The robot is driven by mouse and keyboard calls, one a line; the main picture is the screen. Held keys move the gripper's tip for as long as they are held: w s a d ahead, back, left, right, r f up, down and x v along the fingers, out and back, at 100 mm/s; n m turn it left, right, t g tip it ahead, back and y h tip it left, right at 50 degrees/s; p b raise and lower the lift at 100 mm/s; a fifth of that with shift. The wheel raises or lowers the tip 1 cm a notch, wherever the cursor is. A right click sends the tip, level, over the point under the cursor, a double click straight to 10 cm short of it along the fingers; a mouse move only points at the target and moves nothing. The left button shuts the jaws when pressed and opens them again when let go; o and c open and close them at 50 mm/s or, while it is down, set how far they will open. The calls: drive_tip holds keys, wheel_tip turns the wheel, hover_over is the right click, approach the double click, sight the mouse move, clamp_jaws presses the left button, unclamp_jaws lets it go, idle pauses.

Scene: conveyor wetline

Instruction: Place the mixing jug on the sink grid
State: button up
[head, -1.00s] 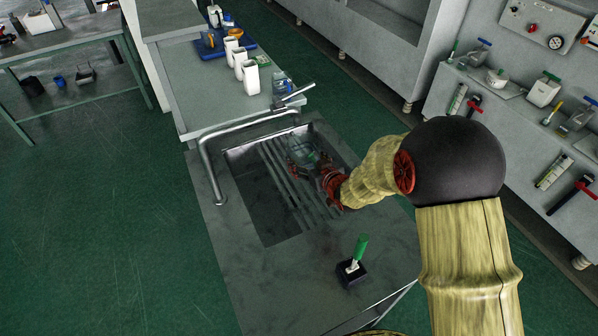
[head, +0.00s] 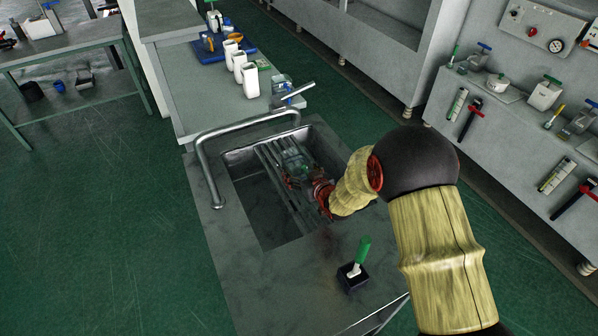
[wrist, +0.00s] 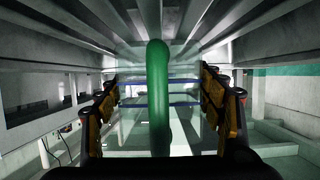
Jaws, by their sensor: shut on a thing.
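The mixing jug (head: 295,162) is clear with a green handle and shows at the sink in the head view. My red gripper (head: 302,184) is shut on it. In the wrist view the jug's green handle (wrist: 158,95) stands between the two fingers of my gripper (wrist: 160,105), with blue lines on the clear wall behind it. The sink grid (head: 272,160) is a set of grey bars across the right part of the sink basin. The jug overlaps the bars in the head view; I cannot tell whether it touches them. My gripper hides part of the jug.
A bent metal tap (head: 208,165) arches along the sink's left and far edges. A green-handled brush (head: 357,262) stands in a black holder on the near counter. White containers (head: 248,78) and a blue tray (head: 215,44) are on the bench behind. The basin's left part (head: 250,205) is empty.

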drive_tip(key=shift+f, duration=0.15)
drive_tip(key=o, duration=1.2)
